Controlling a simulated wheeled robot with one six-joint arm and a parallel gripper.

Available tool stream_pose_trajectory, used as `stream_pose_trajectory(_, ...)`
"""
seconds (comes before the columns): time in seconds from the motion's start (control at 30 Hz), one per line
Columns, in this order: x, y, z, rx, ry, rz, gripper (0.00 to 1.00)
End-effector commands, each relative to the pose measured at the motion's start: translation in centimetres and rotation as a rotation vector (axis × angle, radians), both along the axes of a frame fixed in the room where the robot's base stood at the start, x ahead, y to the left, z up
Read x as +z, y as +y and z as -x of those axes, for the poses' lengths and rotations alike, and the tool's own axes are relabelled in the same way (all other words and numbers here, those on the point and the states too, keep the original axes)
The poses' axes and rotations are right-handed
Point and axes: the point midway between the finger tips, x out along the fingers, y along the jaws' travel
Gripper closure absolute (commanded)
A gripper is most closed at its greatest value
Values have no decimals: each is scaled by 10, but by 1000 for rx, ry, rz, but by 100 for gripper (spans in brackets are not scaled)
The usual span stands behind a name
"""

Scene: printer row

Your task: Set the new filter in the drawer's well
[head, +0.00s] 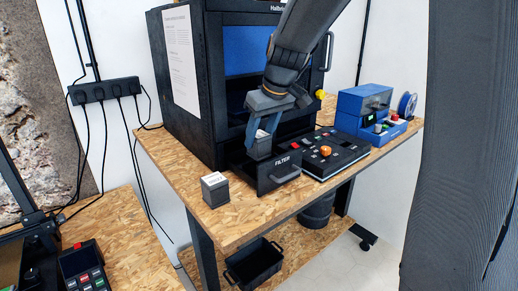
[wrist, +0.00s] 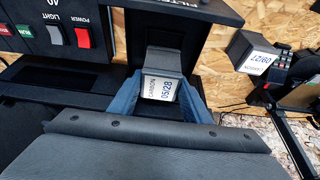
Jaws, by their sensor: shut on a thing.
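The drawer (head: 279,178), marked FILTER, stands pulled out from the black printer cabinet; its front also shows at the top of the wrist view (wrist: 205,10). My gripper (head: 264,136) is over the open drawer and shut on a dark grey filter (head: 261,149). In the wrist view this filter (wrist: 164,62) sits between the blue fingers, its label reading CARBON 05/28. I cannot tell whether its lower end is inside the well or just above it; the well is mostly hidden. A second filter (head: 215,190) stands on the bench left of the drawer; its label (wrist: 262,62) reads 08/27.
A control panel (head: 325,153) with coloured buttons lies right of the drawer. A blue machine (head: 362,112) stands farther right. The cabinet (head: 182,100) rises behind. A black bin (head: 254,264) stands below the bench. The bench front (head: 235,224) is clear.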

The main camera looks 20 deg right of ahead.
Motion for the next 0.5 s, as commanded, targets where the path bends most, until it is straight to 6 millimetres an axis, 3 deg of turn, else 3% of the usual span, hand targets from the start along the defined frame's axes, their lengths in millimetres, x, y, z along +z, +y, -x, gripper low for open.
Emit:
stream_pose_trajectory(0.3,-36,2,0,2,2,-1,81)
stream_pose_trajectory(0.5,-42,2,0,3,-1,1,81)
